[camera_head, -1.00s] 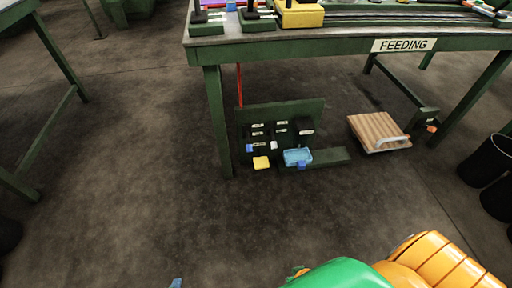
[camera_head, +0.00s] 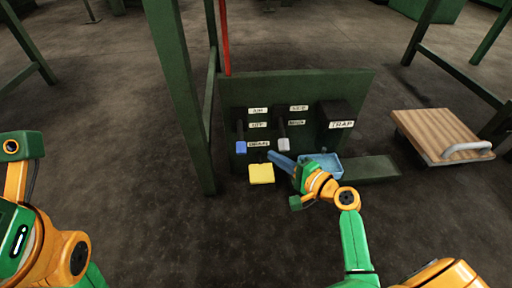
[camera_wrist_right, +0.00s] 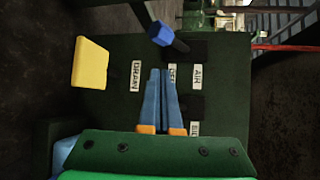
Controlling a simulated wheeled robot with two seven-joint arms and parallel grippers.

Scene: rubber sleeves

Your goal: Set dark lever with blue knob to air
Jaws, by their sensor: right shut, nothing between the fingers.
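The dark lever (camera_head: 239,130) has a blue knob (camera_head: 240,147) and sits at the left of a green panel. The labels beside it read AIR (camera_head: 258,111), OFF (camera_head: 258,125) and DRAIN (camera_head: 259,144) from top to bottom. The knob hangs low, near DRAIN's height; its exact setting is hard to tell. My right gripper (camera_head: 272,155) is shut and empty, right of the knob and apart from it. In the right wrist view the blue fingers (camera_wrist_right: 160,74) point toward the blue knob (camera_wrist_right: 160,34), with a gap between. My left arm shows at the left; its gripper does not.
A second lever with a pale knob (camera_head: 283,144) stands just right of the first. A yellow block (camera_head: 261,173), a blue tray (camera_head: 328,158) and a TRAP box (camera_head: 335,111) are close by. A table leg (camera_head: 184,100) rises left of the panel. A wooden board lies right (camera_head: 440,132).

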